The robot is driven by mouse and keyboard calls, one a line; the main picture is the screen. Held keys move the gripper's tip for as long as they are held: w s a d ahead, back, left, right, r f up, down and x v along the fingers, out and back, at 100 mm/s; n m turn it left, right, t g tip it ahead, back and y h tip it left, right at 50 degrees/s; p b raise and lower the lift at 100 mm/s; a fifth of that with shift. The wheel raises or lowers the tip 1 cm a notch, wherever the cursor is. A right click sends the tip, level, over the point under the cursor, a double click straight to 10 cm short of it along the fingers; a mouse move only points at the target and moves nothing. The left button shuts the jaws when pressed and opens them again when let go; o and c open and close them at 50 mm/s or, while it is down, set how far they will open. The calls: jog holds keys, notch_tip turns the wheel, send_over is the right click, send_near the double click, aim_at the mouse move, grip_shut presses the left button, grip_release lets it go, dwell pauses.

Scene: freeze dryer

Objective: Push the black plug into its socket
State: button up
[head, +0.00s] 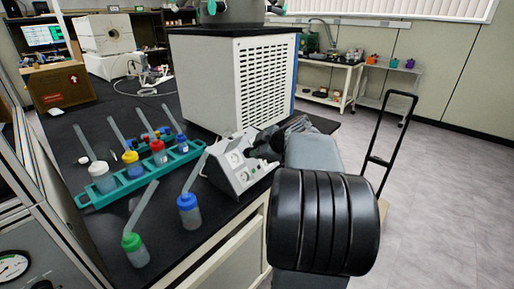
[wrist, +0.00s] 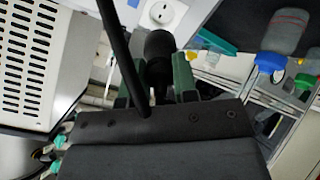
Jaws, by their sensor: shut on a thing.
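The black plug (wrist: 159,44) is between the green-sided fingers of my gripper (wrist: 155,80) in the wrist view. In the head view the plug (head: 262,151) is at the right side of the sloped white socket box (head: 222,178), with my gripper (head: 282,140) behind it. A round white socket (wrist: 162,12) shows beyond the plug at the top of the wrist view. Another round socket face (head: 235,159) shows on the left of the box in the head view. The plug's front end is hidden, so I cannot tell whether it touches a socket.
A green rack (head: 135,178) with several capped bottles stands left of the box on the black bench. A blue-capped bottle (head: 189,210) and a green-capped bottle (head: 136,250) stand in front of it. A large white vented machine (head: 233,80) is behind the box.

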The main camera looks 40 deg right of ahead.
jog(key=x, duration=0.2)
jog(key=shift+w+a+f, duration=0.1)
jog(key=shift+w+a, duration=0.2)
jog(key=shift+x, duration=1.15)
jog(key=shift+d+f+b, duration=0.1)
jog(key=shift+b, duration=0.45)
jog(key=shift+w+f+b, duration=0.2)
jog(key=shift+f+b, duration=0.05)
jog(key=shift+b, duration=0.05)
jog(key=shift+w+f+b, duration=0.35)
jog(key=shift+w+b, duration=0.15)
jog(key=shift+b, duration=0.15)
jog(key=shift+b, duration=1.2)
dwell(1.0)
jog(key=shift+b+x, duration=0.8)
jog(key=shift+x, duration=0.25)
dwell(1.0)
